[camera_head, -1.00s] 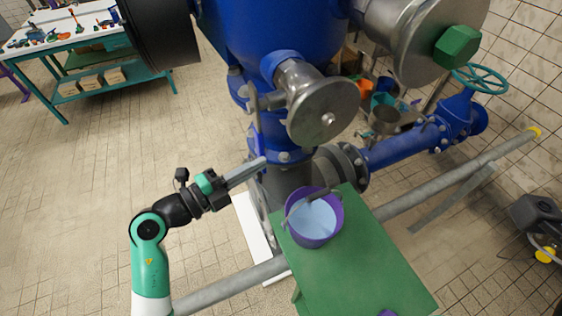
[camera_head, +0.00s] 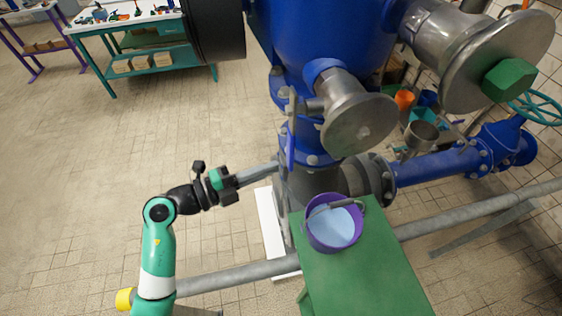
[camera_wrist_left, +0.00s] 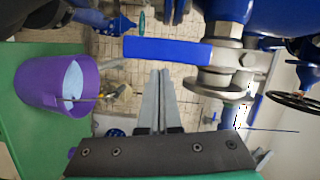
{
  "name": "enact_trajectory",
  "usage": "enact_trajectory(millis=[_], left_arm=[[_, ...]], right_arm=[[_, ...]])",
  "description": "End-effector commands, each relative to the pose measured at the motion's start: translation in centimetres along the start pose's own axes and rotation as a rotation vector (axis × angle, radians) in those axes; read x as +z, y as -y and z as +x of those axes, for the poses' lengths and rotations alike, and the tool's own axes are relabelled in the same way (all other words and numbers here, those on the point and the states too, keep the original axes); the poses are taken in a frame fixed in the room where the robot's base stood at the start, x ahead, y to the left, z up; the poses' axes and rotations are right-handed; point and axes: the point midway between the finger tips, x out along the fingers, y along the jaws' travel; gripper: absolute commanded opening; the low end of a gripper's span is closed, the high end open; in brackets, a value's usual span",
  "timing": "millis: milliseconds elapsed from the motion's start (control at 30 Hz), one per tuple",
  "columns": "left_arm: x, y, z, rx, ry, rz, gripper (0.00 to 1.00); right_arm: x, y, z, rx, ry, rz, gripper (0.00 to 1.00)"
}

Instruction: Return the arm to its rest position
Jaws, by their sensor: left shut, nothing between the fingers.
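My left arm comes in from the lower left of the head view, green, white and black. Its gripper (camera_head: 276,166) points right toward the grey-and-blue pipework under the blue vessel. The two long grey fingers are shut together with nothing between them. They also show in the left wrist view (camera_wrist_left: 160,74), pointing away over the tiled floor. In that view a blue lever handle (camera_wrist_left: 168,50) is close to the fingertips; I cannot tell the exact gap. My right gripper is not in view.
A purple bucket (camera_head: 312,232) holding pale blue liquid stands on a green table (camera_head: 360,280), right of the gripper. A blue vessel (camera_head: 330,35) with steel flanges is above. A grey pipe (camera_head: 235,276) runs low across the floor. Tiled floor at left is clear.

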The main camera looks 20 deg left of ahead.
Motion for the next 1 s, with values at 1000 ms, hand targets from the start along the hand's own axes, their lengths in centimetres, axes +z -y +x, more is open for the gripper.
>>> enact_trajectory(millis=[1000], left_arm=[[-5.3,4.3,-3.5,-0.031,-0.159,0.113,0.00]], right_arm=[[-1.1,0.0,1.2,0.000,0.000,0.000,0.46]])
